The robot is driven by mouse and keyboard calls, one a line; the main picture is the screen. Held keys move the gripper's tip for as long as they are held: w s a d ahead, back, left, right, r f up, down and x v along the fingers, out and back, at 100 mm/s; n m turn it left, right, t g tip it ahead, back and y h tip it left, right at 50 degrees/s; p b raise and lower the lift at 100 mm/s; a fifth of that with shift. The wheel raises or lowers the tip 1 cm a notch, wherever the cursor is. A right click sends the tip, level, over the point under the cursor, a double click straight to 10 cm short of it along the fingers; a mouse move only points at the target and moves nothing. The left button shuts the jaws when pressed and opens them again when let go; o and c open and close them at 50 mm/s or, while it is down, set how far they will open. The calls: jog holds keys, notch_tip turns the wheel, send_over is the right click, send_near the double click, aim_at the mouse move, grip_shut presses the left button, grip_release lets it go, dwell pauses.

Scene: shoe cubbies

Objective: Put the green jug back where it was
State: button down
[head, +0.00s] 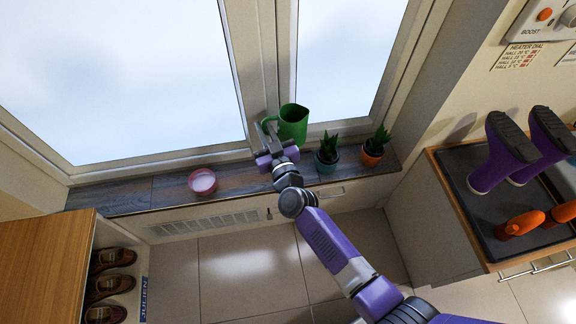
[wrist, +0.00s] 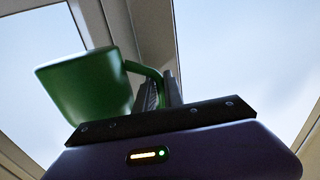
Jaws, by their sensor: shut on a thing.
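The green jug (head: 293,124) is at the window, above the windowsill (head: 238,173), in the head view. My gripper (head: 266,132) is shut on its handle, which points left. The jug looks upright there. I cannot tell for sure whether its base touches the sill. In the wrist view the jug (wrist: 88,85) fills the left part, with its handle running between the fingers of my gripper (wrist: 160,92). Its lower part is hidden behind my gripper in that view.
On the sill, a pink candle or bowl (head: 203,182) stands to the left. A plant in a teal pot (head: 327,163) and one in an orange pot (head: 372,153) stand to the right. Purple boots (head: 500,160) rest on a dark tray (head: 477,212). Shoes (head: 110,259) fill a cubby at lower left.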

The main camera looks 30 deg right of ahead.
notch_tip(320, 180, down, 19)
jog(key=b, duration=1.4)
jog(key=shift+f+b, duration=0.15)
jog(key=shift+b, duration=0.2)
jog(key=shift+f, duration=0.1)
jog(key=c, duration=1.5)
grip_release()
jog(key=shift+o, duration=0.2)
jog(key=shift+r, duration=0.2)
jog(key=s+a+p, duration=0.1)
jog(key=s+p, duration=0.3)
jog(key=s, duration=0.8)
jog(key=shift+a, duration=0.25)
